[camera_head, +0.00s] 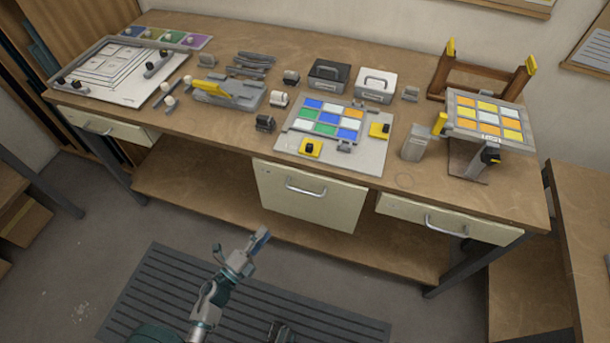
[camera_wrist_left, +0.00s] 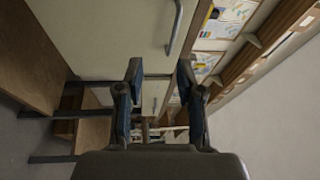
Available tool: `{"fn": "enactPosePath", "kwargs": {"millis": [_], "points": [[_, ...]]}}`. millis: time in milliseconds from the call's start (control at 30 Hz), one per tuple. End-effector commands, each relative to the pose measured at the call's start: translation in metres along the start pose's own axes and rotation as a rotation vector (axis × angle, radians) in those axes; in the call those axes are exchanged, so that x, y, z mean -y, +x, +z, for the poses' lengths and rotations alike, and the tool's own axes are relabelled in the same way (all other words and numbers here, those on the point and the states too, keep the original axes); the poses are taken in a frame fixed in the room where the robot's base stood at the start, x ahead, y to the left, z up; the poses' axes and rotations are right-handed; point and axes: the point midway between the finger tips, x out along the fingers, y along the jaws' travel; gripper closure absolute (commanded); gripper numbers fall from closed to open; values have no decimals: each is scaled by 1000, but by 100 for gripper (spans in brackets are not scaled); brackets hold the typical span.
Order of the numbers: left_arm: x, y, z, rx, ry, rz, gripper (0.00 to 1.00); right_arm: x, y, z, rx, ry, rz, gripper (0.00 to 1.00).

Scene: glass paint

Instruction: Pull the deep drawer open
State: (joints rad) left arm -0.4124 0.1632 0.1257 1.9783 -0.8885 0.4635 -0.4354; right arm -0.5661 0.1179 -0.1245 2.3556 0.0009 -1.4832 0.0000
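The deep drawer (camera_head: 311,207) has a cream front under the middle of the workbench. It looks shut. Its grey bar handle (camera_head: 305,190) is near the top of the front. My left gripper (camera_head: 262,238) is in front of and below the drawer, apart from the handle. In the left wrist view a large cream front (camera_wrist_left: 100,30) with a bar handle (camera_wrist_left: 176,30) shows beyond the fingers. The left fingers (camera_wrist_left: 160,78) are spread with nothing between them. A dark part (camera_head: 280,331) at the bottom edge seems to be my right gripper; its fingers are unclear.
Shallow drawers are at the left (camera_head: 108,127) and right (camera_head: 448,219) of the bench. The workbench top (camera_head: 230,45) holds a coloured glass panel (camera_head: 325,122), two boxes and tools. A lower shelf (camera_head: 205,185) runs beneath. A slatted mat (camera_head: 165,290) covers the floor in front.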

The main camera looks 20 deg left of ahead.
Motion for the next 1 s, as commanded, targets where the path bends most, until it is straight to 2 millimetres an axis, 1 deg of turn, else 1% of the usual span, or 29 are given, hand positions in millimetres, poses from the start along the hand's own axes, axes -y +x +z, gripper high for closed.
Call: {"fn": "enactPosePath", "kwargs": {"millis": [33, 100, 167, 267, 367, 600, 800, 900, 1000], "points": [[7, 0, -7, -34, 49, -18, 63, -1, -6, 2, -1, 0, -1, 60], [15, 2, -13, -63, 91, -33, 63, -2, -13, 2, -2, 0, -2, 60], [19, 6, -15, -73, 104, -40, 63, -3, -14, 1, -3, 1, -3, 60], [20, 18, -15, -73, 106, -41, 63, -3, -13, 0, -2, 1, -2, 60], [21, 38, -14, -72, 103, -43, 63, -2, -9, -1, 1, 0, 0, 60], [23, 95, -16, -71, 97, -44, 63, 0, 6, -2, 1, 0, 2, 60], [24, 140, -20, -69, 96, -42, 63, 0, 15, -1, 2, 0, 0, 60], [23, 156, -22, -70, 95, -40, 63, 1, 20, 1, 9, 1, -1, 60], [23, 167, -24, -69, 98, -39, 63, 2, 22, 2, 12, 1, -2, 60]]}}
